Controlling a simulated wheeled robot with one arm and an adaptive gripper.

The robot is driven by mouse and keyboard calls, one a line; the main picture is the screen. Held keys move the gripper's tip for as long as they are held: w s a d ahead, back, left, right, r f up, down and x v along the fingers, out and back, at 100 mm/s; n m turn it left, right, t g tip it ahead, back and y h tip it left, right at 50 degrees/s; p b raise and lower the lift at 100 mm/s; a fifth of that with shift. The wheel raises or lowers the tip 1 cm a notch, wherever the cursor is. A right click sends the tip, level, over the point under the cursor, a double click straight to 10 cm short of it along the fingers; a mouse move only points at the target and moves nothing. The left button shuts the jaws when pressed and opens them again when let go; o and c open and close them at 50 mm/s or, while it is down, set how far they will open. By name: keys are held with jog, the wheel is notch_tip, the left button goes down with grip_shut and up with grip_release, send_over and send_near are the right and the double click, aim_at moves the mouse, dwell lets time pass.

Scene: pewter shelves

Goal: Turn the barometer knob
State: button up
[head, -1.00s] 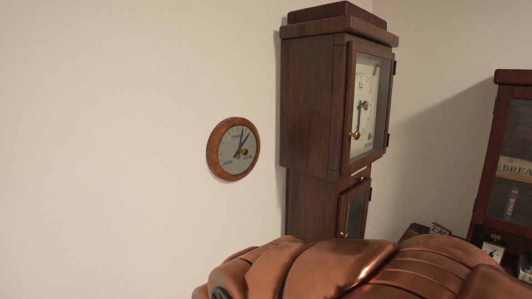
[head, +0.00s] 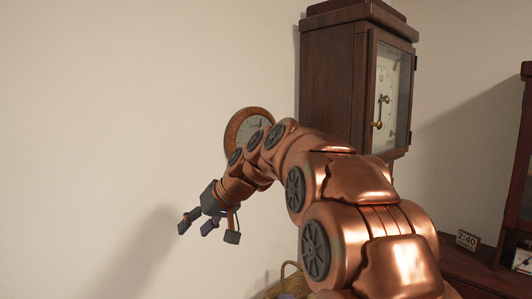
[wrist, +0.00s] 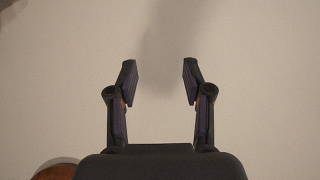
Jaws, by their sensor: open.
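The barometer (head: 237,128) is a round dial with a wooden rim on the pale wall, left of the tall clock. My arm covers its lower right part and the knob is hidden. In the wrist view only an edge of the barometer (wrist: 57,168) shows at the bottom left. My gripper (head: 209,229) is below and to the left of the barometer in the head view, apart from it. In the wrist view my gripper (wrist: 160,82) has its two fingers spread, with only bare wall between and beyond them.
A tall dark wooden clock (head: 333,85) stands just right of the barometer. A dark cabinet (head: 518,205) is at the right edge, near a small sign reading 2:40 (head: 467,240). A basket-like thing with a handle (head: 288,270) shows at the bottom. The wall at left is clear.

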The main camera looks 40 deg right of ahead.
jog(key=w+d+r+t+b, duration=0.3)
jog(key=w+d+r, duration=0.1)
jog(key=w+d, duration=0.35)
jog(key=d+r+n+t+h+b, duration=0.1)
jog(key=d+r+t+b, duration=0.4)
jog(key=d, duration=0.7)
jog(key=d+r+n+t+h+b, duration=0.1)
jog(key=d+r+t+b, duration=0.15)
jog(key=d+r, duration=0.65)
jog(key=w+d+f+p, duration=0.1)
jog(key=w+f+p, duration=0.2)
jog(key=w+p, duration=0.2)
jog(key=w, duration=0.3)
jog(key=shift+d, duration=0.3)
grip_shut()
